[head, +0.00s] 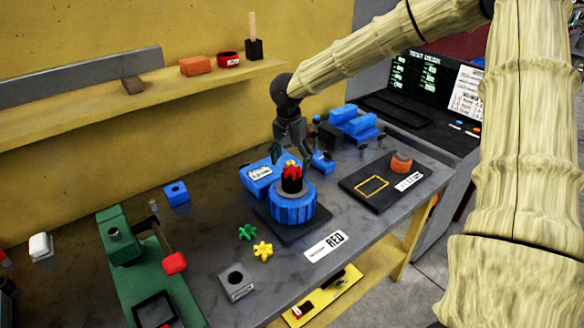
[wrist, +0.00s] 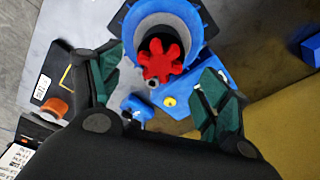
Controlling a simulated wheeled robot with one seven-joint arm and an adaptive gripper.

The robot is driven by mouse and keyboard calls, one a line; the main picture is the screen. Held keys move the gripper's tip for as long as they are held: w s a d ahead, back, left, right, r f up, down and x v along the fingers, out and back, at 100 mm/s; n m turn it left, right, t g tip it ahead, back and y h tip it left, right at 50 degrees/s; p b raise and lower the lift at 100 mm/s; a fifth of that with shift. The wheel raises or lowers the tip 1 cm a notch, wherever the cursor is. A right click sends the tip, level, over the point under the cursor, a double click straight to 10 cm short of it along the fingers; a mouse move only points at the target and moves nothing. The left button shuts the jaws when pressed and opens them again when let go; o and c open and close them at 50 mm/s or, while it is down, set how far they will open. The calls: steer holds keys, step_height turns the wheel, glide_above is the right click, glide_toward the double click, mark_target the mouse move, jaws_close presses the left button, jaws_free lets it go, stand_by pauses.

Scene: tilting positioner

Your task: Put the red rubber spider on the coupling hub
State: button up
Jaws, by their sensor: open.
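The red rubber spider (head: 292,170) is on top of the black coupling hub (head: 291,185), which stands on the round blue positioner (head: 292,208). In the wrist view the spider (wrist: 161,64) lies over the dark hub (wrist: 152,42), inside a grey ring. I cannot tell whether it sits fully down between the hub's jaws. My gripper (head: 292,153) is open just above the spider. In the wrist view its green-padded fingers stand wide apart on either side, and neither visibly touches the spider.
Green (head: 247,232) and yellow (head: 263,249) spiders lie on the grey bench in front of the positioner. A "RED" card (head: 326,244) lies at the front edge. A green vise (head: 140,262) stands left. A black tray (head: 372,187) with an orange part (head: 401,162) is right.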

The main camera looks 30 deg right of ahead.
step_height(320, 180, up, 9)
steer(key=b, duration=0.1)
steer(key=shift+s+a+f, duration=0.15)
steer(key=shift+s+a, duration=0.15)
steer(key=shift+a, duration=0.15)
